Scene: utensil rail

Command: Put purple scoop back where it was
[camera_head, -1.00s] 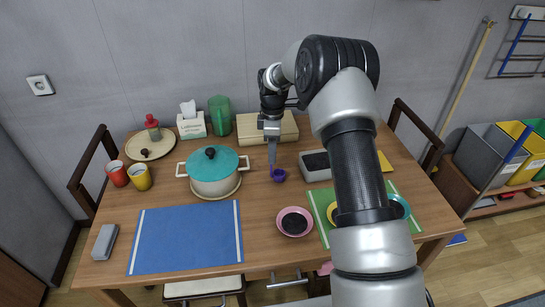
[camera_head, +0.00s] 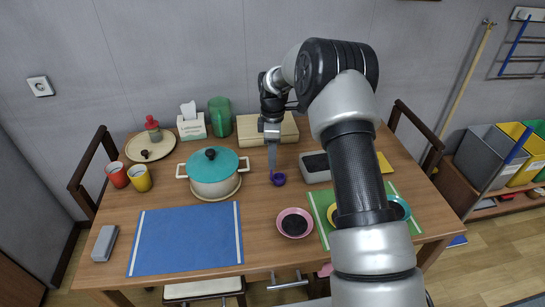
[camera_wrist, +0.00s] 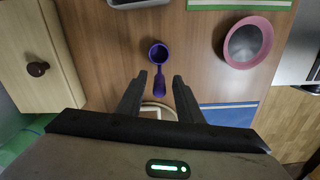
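The purple scoop (camera_head: 279,179) is at the middle of the table, right of the teal-lidded pot. In the wrist view the scoop (camera_wrist: 158,54) shows its round bowl away from my gripper and its handle pointing back toward it. My gripper (camera_wrist: 160,76) is open, with one finger on each side of the handle and a visible gap on both sides. In the head view my gripper (camera_head: 271,165) points down just above the scoop; its fingers are too small there to tell their spacing. I cannot tell whether the scoop touches the table.
The pot (camera_head: 212,178) stands left of the scoop. A pink bowl (camera_head: 284,232), a grey container (camera_head: 316,174) and a green mat (camera_head: 318,205) lie to the right. A light wooden box (camera_head: 247,131) stands behind. A blue mat (camera_head: 185,240) lies front left.

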